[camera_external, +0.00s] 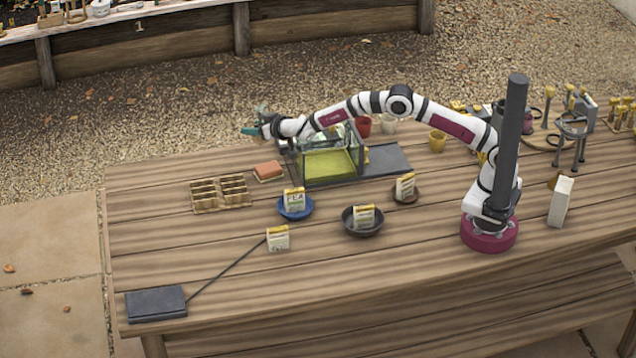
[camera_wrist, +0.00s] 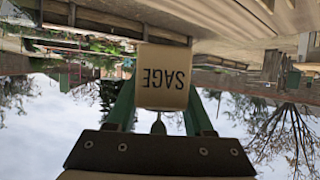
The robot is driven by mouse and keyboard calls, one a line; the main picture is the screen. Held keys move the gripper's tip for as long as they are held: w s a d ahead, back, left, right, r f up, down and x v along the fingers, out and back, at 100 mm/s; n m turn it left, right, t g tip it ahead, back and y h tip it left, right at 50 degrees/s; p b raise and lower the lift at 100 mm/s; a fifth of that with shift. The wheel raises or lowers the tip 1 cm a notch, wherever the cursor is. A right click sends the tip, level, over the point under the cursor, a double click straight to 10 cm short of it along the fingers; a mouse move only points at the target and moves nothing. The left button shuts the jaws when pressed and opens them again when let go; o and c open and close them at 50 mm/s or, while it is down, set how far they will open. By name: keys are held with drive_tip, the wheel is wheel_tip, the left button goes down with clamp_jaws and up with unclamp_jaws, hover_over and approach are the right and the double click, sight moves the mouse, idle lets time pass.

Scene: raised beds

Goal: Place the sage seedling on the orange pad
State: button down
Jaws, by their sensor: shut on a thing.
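The sage seedling shows in the wrist view as a beige block (camera_wrist: 162,77) with "SAGE" printed on it, upside down in the picture. It sits between the green fingers of my gripper (camera_wrist: 160,108), which is shut on it. In the external view my gripper (camera_external: 256,124) is at the end of the outstretched arm, raised above the far side of the table. The seedling is hardly visible there. The orange pad (camera_external: 268,171) appears as a small orange block on the table, below and slightly right of my gripper in the picture, apart from it.
A glass-sided box (camera_external: 333,181) with a green floor stands right of the pad. A wooden divided tray (camera_external: 208,209) lies to the left. Seed packets stand on a blue saucer (camera_external: 296,215), in a dark bowl (camera_external: 362,231) and on a brown saucer (camera_external: 412,197).

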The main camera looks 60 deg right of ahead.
sight(268, 171)
drive_tip(key=shift+m+h, duration=0.6)
drive_tip(key=d+f, duration=0.1)
drive_tip(key=f, duration=0.2)
drive_tip(key=d+f, duration=0.1)
drive_tip(key=f, duration=0.3)
drive_tip(key=d+f, duration=0.1)
drive_tip(key=f, duration=0.3)
drive_tip(key=shift+w+d, duration=0.1)
drive_tip(key=shift+d, duration=0.1)
drive_tip(key=shift+f, duration=0.1)
drive_tip(key=shift+c, duration=1.4)
unclamp_jaws()
drive_tip(key=shift+f, duration=0.1)
